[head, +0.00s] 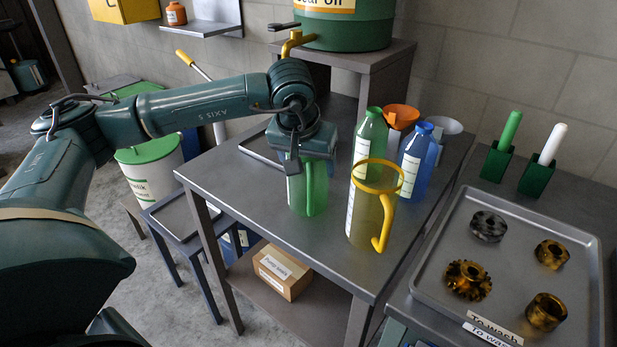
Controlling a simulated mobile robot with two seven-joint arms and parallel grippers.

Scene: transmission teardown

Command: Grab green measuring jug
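The green measuring jug (308,190) stands upright on the grey metal table, with its handle facing forward and right. My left gripper (296,160) is directly above and around its top, pointing down. The gripper body hides the jug's rim. One finger shows against the jug's left side; the other is hidden, so I cannot tell whether it grips the jug. A yellow measuring jug (364,218) stands to the right, apart from the green one. My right gripper is not in view.
A green bottle (370,140), a blue bottle (414,160), an orange funnel (402,115) and a pale funnel (444,125) stand behind the yellow jug. A tray (430,275) with gears is at right. A green drum (345,30) with a yellow tap is behind. The table's front left is clear.

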